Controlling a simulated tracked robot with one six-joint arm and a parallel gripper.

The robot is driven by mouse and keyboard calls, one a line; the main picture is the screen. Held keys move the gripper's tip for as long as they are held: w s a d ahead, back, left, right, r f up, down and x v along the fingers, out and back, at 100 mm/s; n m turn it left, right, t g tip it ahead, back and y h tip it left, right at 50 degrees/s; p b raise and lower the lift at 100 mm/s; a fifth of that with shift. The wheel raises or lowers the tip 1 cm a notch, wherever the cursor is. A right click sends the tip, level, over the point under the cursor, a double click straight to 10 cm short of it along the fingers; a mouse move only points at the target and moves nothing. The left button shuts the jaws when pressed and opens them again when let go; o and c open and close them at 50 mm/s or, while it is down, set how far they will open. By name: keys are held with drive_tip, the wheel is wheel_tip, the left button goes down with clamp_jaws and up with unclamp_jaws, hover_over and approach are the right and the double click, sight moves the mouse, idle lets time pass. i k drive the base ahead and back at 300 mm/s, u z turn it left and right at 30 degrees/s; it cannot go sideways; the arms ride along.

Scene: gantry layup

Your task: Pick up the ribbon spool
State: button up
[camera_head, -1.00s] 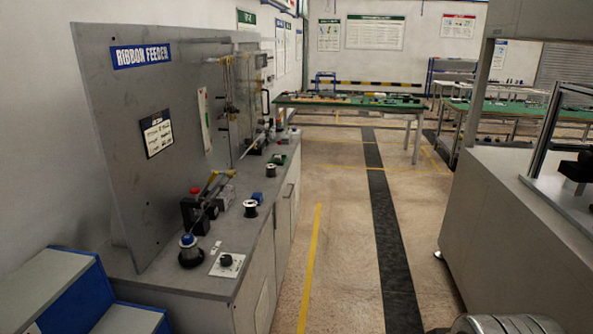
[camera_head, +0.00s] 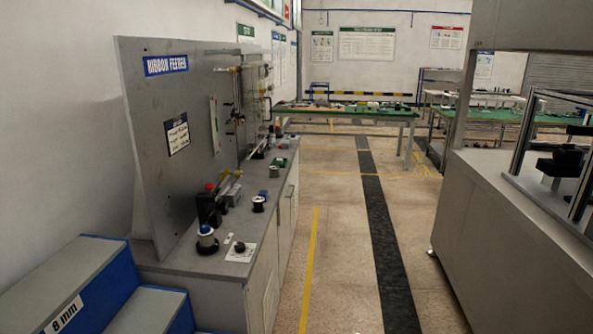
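A small dark spool with a pale top (camera_head: 258,203) stands on the grey counter of the ribbon feeder station, near its front edge. A larger dark reel-like piece with a blue and white top (camera_head: 207,240) stands nearer on the same counter. I cannot tell for sure which of them is the ribbon spool. My gripper is not in view.
The grey counter (camera_head: 190,262) runs along an upright panel with a RIBBON FEEDER sign (camera_head: 166,64). Blue-edged steps (camera_head: 80,275) stand at the lower left. A grey cabinet (camera_head: 500,240) stands on the right. The floor aisle (camera_head: 335,240) between is clear.

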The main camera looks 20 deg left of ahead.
sight(273, 169)
drive_tip(key=z, duration=0.1)
drive_tip(key=i, duration=2.35)
drive_tip(key=u, duration=0.55)
drive_tip(key=i, duration=0.65)
drive_tip(key=u, duration=1.1)
drive_tip(key=i, duration=0.75)
drive_tip(key=u, duration=0.45)
